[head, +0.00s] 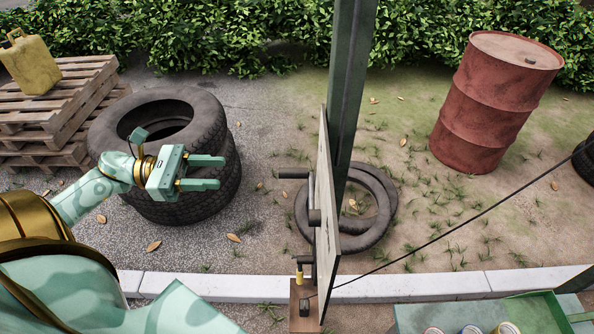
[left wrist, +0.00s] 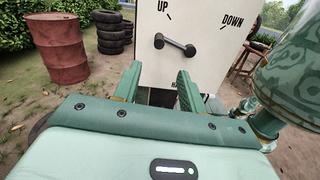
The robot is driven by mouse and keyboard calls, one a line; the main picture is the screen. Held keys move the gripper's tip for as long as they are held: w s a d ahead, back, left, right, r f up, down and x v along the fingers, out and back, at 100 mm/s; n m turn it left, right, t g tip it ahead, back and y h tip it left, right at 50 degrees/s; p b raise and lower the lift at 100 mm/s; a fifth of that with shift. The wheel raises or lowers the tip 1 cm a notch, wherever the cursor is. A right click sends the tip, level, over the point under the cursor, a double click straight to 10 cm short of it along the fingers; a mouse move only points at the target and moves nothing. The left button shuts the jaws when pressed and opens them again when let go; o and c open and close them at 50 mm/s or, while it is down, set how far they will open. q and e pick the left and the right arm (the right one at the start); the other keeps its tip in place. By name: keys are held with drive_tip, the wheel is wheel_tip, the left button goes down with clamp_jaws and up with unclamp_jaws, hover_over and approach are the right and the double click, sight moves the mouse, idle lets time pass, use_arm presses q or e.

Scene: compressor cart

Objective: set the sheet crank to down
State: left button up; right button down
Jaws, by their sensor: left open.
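The white panel (left wrist: 150,20) faces my left wrist camera, with the words UP and DOWN and short marks beside them. A dark crank (left wrist: 173,41) sits below these words, its arm lying roughly level; I cannot tell clearly which end is the grip. In the head view the panel is almost edge-on, and the crank's grip (head: 295,177) sticks out to the left. My left gripper (head: 222,172) is open and empty, left of the crank and apart from it; its fingers also show in the left wrist view (left wrist: 159,70).
A lower crank with a yellow grip (head: 299,275) sits near the panel's bottom. A green post (head: 350,80) stands behind the panel. Stacked tyres (head: 210,125) and pallets (head: 60,105) are at left, a red drum (head: 490,105) at right. A cable (head: 450,230) runs rightward.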

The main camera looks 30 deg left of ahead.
sight(285, 169)
use_arm(q)
drive_tip(key=p+x, duration=0.3)
drive_tip(key=x, duration=1.2)
drive_tip(key=shift+w+a+r, duration=0.1)
drive_tip(key=shift+w, duration=0.05)
drive_tip(key=shift+w+d+p, duration=0.25)
drive_tip(key=shift+d+p, duration=0.1)
drive_tip(key=shift+d, duration=0.1)
clamp_jaws()
